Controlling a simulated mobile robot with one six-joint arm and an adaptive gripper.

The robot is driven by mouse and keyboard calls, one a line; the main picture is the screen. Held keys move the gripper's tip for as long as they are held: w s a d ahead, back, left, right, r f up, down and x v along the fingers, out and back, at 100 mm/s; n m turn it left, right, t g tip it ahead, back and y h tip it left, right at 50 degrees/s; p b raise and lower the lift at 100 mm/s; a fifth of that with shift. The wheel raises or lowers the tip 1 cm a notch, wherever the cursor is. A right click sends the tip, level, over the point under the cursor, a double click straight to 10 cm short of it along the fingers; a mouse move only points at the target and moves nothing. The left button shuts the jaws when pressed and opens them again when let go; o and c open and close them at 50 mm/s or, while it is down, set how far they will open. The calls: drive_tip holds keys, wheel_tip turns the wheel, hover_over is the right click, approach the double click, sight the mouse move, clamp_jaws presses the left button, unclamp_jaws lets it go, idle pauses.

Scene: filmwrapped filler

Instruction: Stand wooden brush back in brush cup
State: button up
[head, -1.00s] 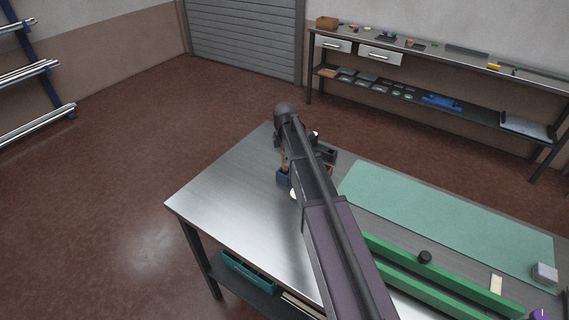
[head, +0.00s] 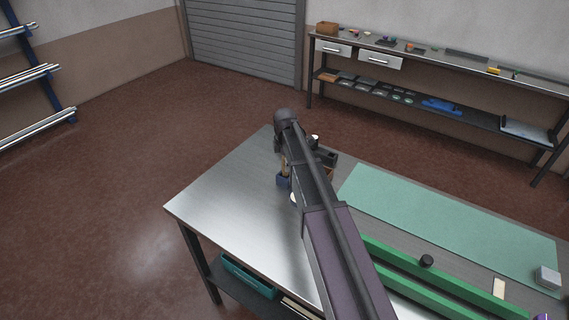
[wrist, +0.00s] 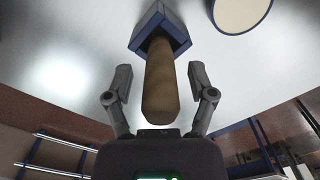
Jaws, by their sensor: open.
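The wooden brush (wrist: 161,78) shows as a thick brown handle in the wrist view. Its far end is inside the square blue brush cup (wrist: 178,28), and its near end points toward my wrist. My gripper (wrist: 160,72) is open, with one finger on each side of the handle and a visible gap to both. In the head view the blue cup (head: 284,182) stands on the metal table, with the tan handle (head: 284,165) rising from it, partly hidden by my arm. The brush's lower end is hidden inside the cup.
A round cream-topped thing (wrist: 242,10) stands near the cup. Dark containers (head: 325,157) sit just behind my arm. A green mat (head: 450,215) and green rails (head: 440,282) lie to the right. The table's left front (head: 235,215) is clear.

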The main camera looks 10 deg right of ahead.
drive_tip(key=shift+r, duration=0.1)
wheel_tip(320, 180, up, 12)
drive_tip(key=p, duration=1.2)
idle(0.9)
drive_tip(key=shift+s+m, duration=0.4)
drive_tip(key=shift+s, duration=0.2)
drive_tip(key=s+m, duration=1.7)
drive_tip(key=s, duration=0.7)
drive_tip(key=shift+a, duration=0.2)
